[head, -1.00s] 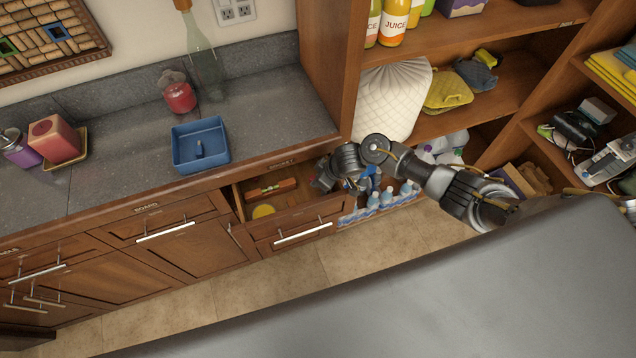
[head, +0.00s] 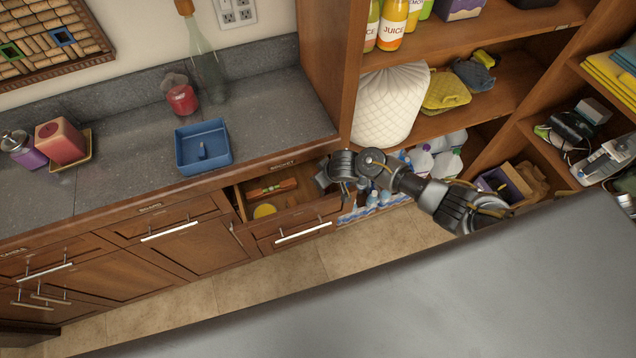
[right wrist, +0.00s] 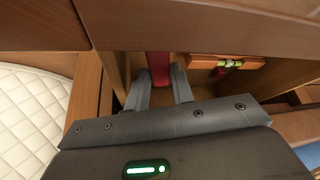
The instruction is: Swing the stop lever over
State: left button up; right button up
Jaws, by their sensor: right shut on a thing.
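A red bar (right wrist: 158,68), which looks like the stop lever, stands between the two fingers of my right gripper (right wrist: 160,85) in the right wrist view. In the head view my right gripper (head: 325,186) is at the right end of the open drawer (head: 285,212), just below the counter edge, and the red bar cannot be made out there. My left gripper is not in view.
An orange item with a yellow-green middle (head: 272,188) and a yellow round thing (head: 264,211) lie in the drawer. A blue tray (head: 203,147) sits on the counter (head: 110,165).

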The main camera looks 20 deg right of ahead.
jog(key=shift+d, duration=0.25)
jog(key=shift+d+m+h+p, duration=0.1)
jog(key=shift+m+h+p, duration=0.25)
jog(key=shift+m, duration=0.25)
jog(key=shift+d+m+h, duration=0.25)
jog(key=shift+m+h, duration=0.1)
jog(key=shift+m, duration=0.25)
